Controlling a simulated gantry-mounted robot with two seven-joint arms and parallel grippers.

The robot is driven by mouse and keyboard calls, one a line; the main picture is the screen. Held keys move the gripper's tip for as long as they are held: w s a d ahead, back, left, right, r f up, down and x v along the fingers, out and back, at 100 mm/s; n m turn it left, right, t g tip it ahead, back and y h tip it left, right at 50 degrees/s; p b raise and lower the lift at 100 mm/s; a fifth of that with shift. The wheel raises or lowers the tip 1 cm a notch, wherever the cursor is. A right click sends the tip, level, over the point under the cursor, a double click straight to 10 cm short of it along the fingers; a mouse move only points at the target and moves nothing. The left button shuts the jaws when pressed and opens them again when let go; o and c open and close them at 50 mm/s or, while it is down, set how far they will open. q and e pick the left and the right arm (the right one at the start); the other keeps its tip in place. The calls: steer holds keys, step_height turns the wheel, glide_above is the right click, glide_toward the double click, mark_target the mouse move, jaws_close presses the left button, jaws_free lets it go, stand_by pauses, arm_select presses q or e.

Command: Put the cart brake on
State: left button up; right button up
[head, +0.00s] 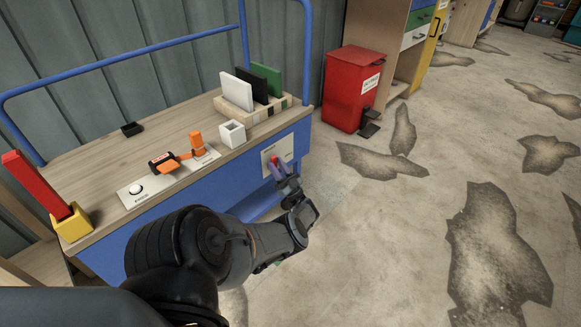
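The cart (98,101) has a wooden top, blue side panels and a blue tube rail. My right gripper is not in view.
A red bin (352,88) stands behind. Floor to the right is free.

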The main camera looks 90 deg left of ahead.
arm_select(q)
steer(key=o, duration=0.4)
steer(key=shift+s, duration=0.1)
steer(key=shift+w+d+f, duration=0.15)
steer(key=shift+w+f, duration=0.2)
steer(key=shift+f, duration=0.05)
steer(key=shift+w+d+f+p, duration=0.2)
steer(key=shift+w+d+p, duration=0.1)
steer(key=shift+w+d, duration=1.25)
steer(key=shift+w+d+f+p, duration=0.25)
steer(key=shift+w+d, duration=1.15)
steer(key=shift+d, duration=0.4)
steer(key=shift+w+d+f+p, duration=0.15)
steer(key=shift+w+d+p, duration=0.15)
steer(key=shift+w+d, duration=1.25)
steer(key=shift+d, duration=0.15)
steer(key=shift+s, duration=0.15)
